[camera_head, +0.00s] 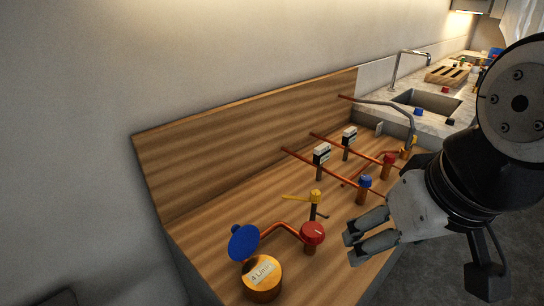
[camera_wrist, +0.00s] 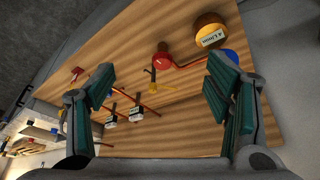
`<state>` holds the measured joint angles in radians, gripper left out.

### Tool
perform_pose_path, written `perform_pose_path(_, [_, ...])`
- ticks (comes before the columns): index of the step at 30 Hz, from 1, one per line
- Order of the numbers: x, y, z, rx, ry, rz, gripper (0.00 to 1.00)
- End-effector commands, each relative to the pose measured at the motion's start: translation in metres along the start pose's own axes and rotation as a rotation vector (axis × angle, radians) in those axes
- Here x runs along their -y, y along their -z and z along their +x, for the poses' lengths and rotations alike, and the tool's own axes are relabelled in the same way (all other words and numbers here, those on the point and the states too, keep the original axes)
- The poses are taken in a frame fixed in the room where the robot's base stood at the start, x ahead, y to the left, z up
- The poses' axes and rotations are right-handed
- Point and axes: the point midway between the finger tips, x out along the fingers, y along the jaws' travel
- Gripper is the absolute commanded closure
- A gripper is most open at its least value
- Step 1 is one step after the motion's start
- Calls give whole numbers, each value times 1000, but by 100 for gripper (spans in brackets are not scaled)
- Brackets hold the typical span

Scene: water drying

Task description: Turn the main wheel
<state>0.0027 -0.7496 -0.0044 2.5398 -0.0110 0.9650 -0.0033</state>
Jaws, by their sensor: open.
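No wheel is labelled as the main one. A red round knob (camera_head: 313,233) sits on a copper pipe on the wooden board, and it also shows in the wrist view (camera_wrist: 161,57). A blue disc (camera_head: 243,243) stands tilted beside a yellow cylinder (camera_head: 262,281) with a "4 L/min" label. A yellow lever valve (camera_head: 315,197) stands behind the red knob. My gripper (camera_head: 350,241) is open and empty, above the board to the right of the red knob. In the wrist view, the red knob and yellow lever (camera_wrist: 153,77) appear between my spread fingers (camera_wrist: 160,82).
A blue knob (camera_head: 365,182) and another red knob (camera_head: 389,160) stand farther along the board, with copper pipes and two black-and-white boxes (camera_head: 322,154). A wooden back panel (camera_head: 230,150) rises behind. A sink (camera_head: 428,101) with a faucet lies beyond.

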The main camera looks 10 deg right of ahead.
Motion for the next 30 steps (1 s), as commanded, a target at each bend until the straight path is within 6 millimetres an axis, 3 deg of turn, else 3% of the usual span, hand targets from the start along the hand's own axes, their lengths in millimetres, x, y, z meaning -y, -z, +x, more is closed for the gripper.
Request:
perform_pose_path(7, [0, 0, 0, 1, 0, -2, 28])
perform_pose_path(11, [0, 11, -1, 17, 2, -50, 28])
perform_pose_path(20, [1, 79, 12, 117, 32, -394, 28])
perform_pose_path(26, [2, 124, 44, 181, 74, -652, 28])
perform_pose_path(30, [2, 151, 75, 222, 112, -830, 28])
